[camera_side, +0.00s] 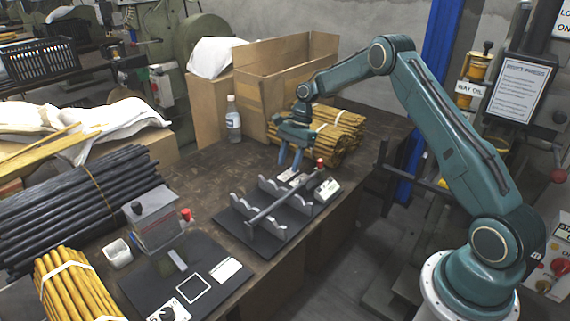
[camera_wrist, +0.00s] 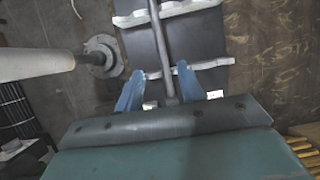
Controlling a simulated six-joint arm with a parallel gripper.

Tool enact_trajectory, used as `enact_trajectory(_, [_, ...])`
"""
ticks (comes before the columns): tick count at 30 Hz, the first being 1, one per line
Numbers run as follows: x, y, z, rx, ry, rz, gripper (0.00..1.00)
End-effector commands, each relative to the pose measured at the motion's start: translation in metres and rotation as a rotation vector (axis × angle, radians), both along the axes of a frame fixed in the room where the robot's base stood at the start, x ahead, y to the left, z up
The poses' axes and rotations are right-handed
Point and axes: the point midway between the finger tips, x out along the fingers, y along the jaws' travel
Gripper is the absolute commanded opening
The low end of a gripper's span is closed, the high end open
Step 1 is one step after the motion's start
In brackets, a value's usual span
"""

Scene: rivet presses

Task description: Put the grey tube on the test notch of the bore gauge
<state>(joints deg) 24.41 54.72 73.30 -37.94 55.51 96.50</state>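The grey tube (camera_side: 272,208) lies across notched pale supports on a black base plate (camera_side: 246,238). In the wrist view the tube (camera_wrist: 161,45) runs away from me, its near end between my fingers. My gripper (camera_side: 289,166) points down above the far end of the rack. Its blue fingers are apart, one each side of the tube, and seem not to touch it. A grey box with a black knob (camera_side: 156,216) stands on a black mat at lower left. A small pale unit (camera_side: 327,189) sits at the rack's right end. I cannot tell which is the bore gauge; its notch is not clear.
Bundled yellow rods (camera_side: 336,138) and an open cardboard box (camera_side: 284,64) stand behind my gripper. A bottle (camera_side: 233,120) stands left of them. Dark rods (camera_side: 80,205) fill the left. Brown table between box and rack is clear.

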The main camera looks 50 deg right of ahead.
Motion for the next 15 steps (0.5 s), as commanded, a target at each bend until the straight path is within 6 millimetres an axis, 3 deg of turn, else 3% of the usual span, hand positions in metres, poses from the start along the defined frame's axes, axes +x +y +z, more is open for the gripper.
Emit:
enact_trajectory(7, [-0.002,0.007,0.023,-0.022,-0.037,0.05,0.38])
enact_trajectory(15, [-0.018,0.03,0.085,-0.085,-0.138,0.208,0.38])
